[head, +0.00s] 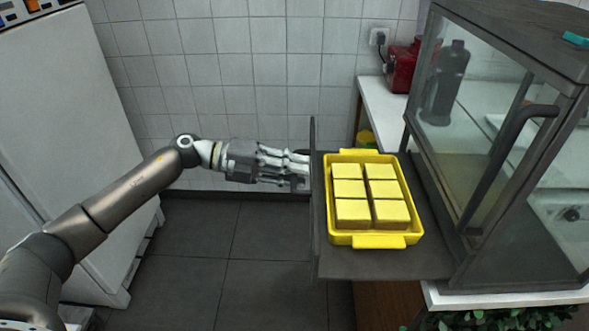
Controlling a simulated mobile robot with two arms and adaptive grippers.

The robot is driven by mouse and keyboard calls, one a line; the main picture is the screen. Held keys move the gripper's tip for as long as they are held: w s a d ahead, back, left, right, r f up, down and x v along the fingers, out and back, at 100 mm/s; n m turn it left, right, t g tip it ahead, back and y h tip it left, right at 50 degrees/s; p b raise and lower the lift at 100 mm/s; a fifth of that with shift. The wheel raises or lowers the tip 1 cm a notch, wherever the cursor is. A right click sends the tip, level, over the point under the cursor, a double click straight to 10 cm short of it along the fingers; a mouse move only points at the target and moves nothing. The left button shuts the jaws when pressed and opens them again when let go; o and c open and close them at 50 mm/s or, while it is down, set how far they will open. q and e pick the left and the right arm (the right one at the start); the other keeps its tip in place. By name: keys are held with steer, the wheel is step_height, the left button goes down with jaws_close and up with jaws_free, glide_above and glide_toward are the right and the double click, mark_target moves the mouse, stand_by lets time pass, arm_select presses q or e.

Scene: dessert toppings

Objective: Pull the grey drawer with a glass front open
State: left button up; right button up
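The grey drawer (318,262) stands pulled out to the left from under the dark glass-sided case, with its front panel seen nearly edge-on, so the glass does not show. A yellow tray (378,241) with several yellow square blocks (383,188) lies on the drawer. My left gripper (303,168) reaches in from the left, level, with its fingertips at the outer side of the drawer front. A dark part that may be the handle shows at the fingertips; the grip on it is not clear. My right gripper is not in view.
The glass case (492,130) with a dark bar handle stands on the white counter (500,298) at right. A red appliance (402,68) and a dark bottle are behind. A white cabinet (62,115) stands at left. The dark tiled floor (240,240) between is clear.

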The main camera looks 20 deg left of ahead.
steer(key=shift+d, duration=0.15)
arm_select(q)
steer(key=shift+a, duration=0.1)
steer(key=v, duration=1.1)
steer(key=shift+a, duration=0.4)
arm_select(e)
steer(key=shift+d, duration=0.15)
arm_select(q)
steer(key=shift+s, duration=0.15)
